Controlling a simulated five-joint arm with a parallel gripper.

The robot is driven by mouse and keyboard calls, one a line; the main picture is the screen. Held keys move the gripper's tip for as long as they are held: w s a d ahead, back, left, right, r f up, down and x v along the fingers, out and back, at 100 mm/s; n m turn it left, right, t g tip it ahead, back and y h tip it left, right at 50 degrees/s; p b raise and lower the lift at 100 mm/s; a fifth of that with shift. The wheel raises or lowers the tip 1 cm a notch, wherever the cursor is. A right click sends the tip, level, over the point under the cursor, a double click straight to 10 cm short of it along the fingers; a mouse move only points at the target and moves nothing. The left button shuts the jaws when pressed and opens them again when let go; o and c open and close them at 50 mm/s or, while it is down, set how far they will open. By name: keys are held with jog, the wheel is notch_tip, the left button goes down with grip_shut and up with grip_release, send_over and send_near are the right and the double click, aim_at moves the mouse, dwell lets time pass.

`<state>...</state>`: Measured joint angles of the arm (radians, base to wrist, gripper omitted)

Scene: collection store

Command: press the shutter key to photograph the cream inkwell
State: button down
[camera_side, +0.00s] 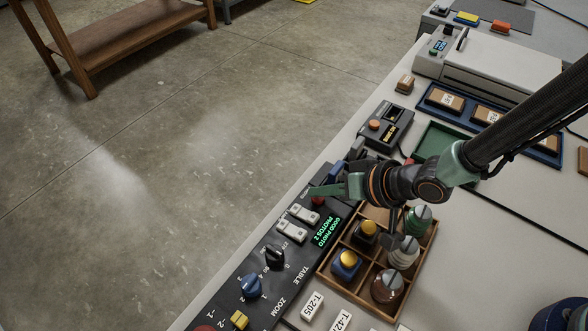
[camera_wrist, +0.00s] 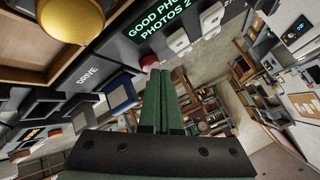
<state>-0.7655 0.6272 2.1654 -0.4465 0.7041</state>
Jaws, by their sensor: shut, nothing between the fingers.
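My gripper (camera_side: 314,192) is shut and empty, with its green fingers over the far end of the black control panel (camera_side: 262,262). A red key (camera_side: 318,201) shows just beneath the fingers; in the wrist view the red key (camera_wrist: 149,62) is right at the fingertips (camera_wrist: 160,74). I cannot tell whether they touch or whether the key is down. The panel's display (camera_side: 327,229) shows green text reading "GOOD PHOTO" and "PHOTOS 2". A pale, cream-white round piece with a grey top (camera_side: 403,253), possibly the cream inkwell, stands in the divided wooden tray (camera_side: 326,272).
The tray also holds a green and a brown grey-topped piece (camera_side: 387,286) and yellow-topped pieces (camera_side: 346,264). White rocker switches (camera_side: 291,231), a black knob (camera_side: 273,256) and a blue knob (camera_side: 250,286) stand on the panel. A grey box with an orange button (camera_side: 385,127) stands behind my gripper.

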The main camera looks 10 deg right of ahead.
jog(key=shift+r, duration=0.55)
jog(key=shift+r, duration=2.5)
jog(key=w+d+r+h, duration=0.2)
jog(key=d+r, duration=0.3)
jog(key=d, duration=0.3)
jog(key=w+d+r+h, duration=0.1)
jog(key=d+r, duration=0.4)
jog(key=d, duration=0.4)
jog(key=s+d+r+h, duration=0.1)
jog(key=s+d+r, duration=0.1)
jog(key=d, duration=0.3)
jog(key=s+d+r+h, duration=0.1)
jog(key=s+d, duration=0.3)
jog(key=d, duration=0.2)
jog(key=s+d+r+g+h, duration=0.1)
jog(key=s+d+r, duration=0.1)
jog(key=d, duration=0.4)
jog(key=shift+s+r+m, duration=0.3)
jog(key=shift+s+m, duration=0.1)
jog(key=shift+s, duration=0.5)
